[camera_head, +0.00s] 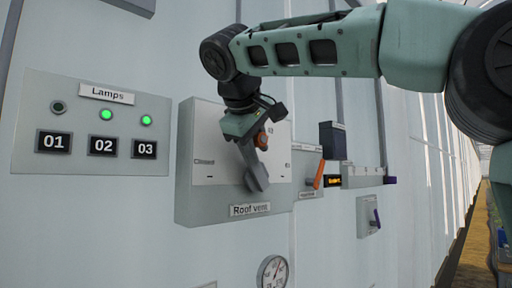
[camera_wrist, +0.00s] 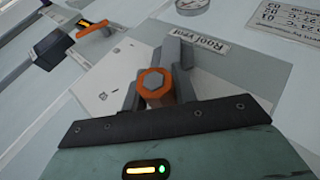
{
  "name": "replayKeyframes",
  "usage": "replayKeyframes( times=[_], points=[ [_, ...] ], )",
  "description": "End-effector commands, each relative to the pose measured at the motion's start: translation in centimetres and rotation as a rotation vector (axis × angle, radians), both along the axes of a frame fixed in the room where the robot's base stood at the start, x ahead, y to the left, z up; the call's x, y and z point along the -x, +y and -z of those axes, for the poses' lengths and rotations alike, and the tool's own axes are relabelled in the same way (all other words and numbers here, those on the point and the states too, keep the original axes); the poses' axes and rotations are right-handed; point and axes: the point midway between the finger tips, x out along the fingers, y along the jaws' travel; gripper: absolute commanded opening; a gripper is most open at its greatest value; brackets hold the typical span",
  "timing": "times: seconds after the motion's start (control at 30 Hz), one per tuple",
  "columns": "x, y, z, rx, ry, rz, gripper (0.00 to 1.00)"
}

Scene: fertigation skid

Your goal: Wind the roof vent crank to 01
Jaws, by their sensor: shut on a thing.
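The roof vent crank is a grey arm with an orange knob, on a pale grey box (camera_head: 184,205) labelled "Roof vent" in the head view. The crank arm (camera_head: 257,178) runs from its hub at lower right up to the knob. My gripper (camera_head: 262,140) is shut on the orange knob (camera_wrist: 153,85), which shows between the dark fingers in the wrist view. The box face has a "Closed" mark at left; a mark at right is mostly hidden. The lamps panel (camera_head: 30,100) carries plates 01 (camera_head: 53,142), 02 and 03. The lamp above 01 is dark; those above 02 and 03 glow green.
A round gauge (camera_head: 273,272) sits below. My arm spans the upper right.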

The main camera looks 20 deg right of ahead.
Motion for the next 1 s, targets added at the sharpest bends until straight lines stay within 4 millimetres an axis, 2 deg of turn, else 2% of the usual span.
replayKeyframes(
  times=[0.07,0.1,0.13,0.57,0.7,1.0],
  points=[
    [0.0,-0.3,-0.2,0.005,-0.003,0.004,0.0],
    [0.0,-0.3,-0.2,0.005,-0.002,0.004,0.39],
    [0.0,-0.3,-0.1,0.004,-0.003,0.004,0.47],
    [0.4,0.5,-0.5,0.002,-0.001,-0.001,0.48],
    [1.8,1.6,-2.0,0.0,-0.003,-0.002,0.48],
    [5.7,5.3,-6.9,0.0,-0.003,-0.004,0.48]
  ],
)
